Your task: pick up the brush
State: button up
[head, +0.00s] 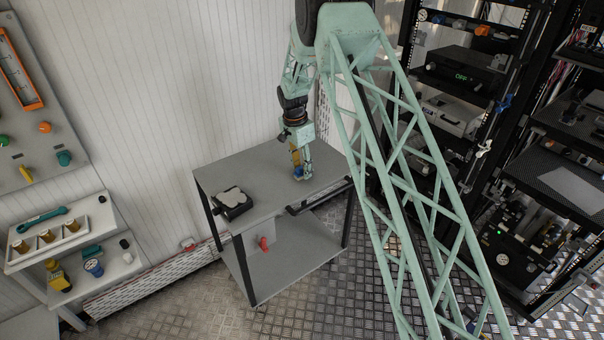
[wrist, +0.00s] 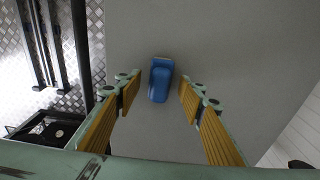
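A small blue object, which I take to be the brush (wrist: 161,80), lies on the grey tabletop (wrist: 225,60). In the wrist view it sits between my two yellow-padded fingers, with a gap on each side. My gripper (wrist: 158,98) is open and points down over it. In the head view my gripper (head: 304,176) is low over the back right part of the table (head: 262,190). A bit of blue shows by the fingertips there, and the fingers hide much of it. I cannot tell its bristles.
A black box with a grey top (head: 233,203) stands at the table's left. A dark handle rail (head: 318,197) runs along the right front edge. A side shelf (head: 100,262) with tools is at the left. Equipment racks (head: 470,120) stand at the right. The middle of the tabletop is clear.

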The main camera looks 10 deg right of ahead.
aim_at(301, 169)
jog(key=shift+c, duration=0.7)
jog(key=c, duration=0.8)
jog(key=shift+r, duration=0.15)
jog(key=shift+r+p, duration=0.4)
jog(key=shift+r, duration=1.4)
jog(key=shift+s+a+f, duration=0.1)
jog(key=shift+s+a, duration=0.2)
jog(key=shift+s, duration=0.4)
jog(key=s+a+r, duration=0.1)
jog(key=s+a, duration=0.5)
jog(key=s, duration=0.7)
jog(key=shift+r+p, duration=0.15)
jog(key=shift+p, duration=0.3)
jog(key=shift+s, duration=0.1)
jog(key=shift+o, duration=1)
jog(key=shift+c, duration=0.5)
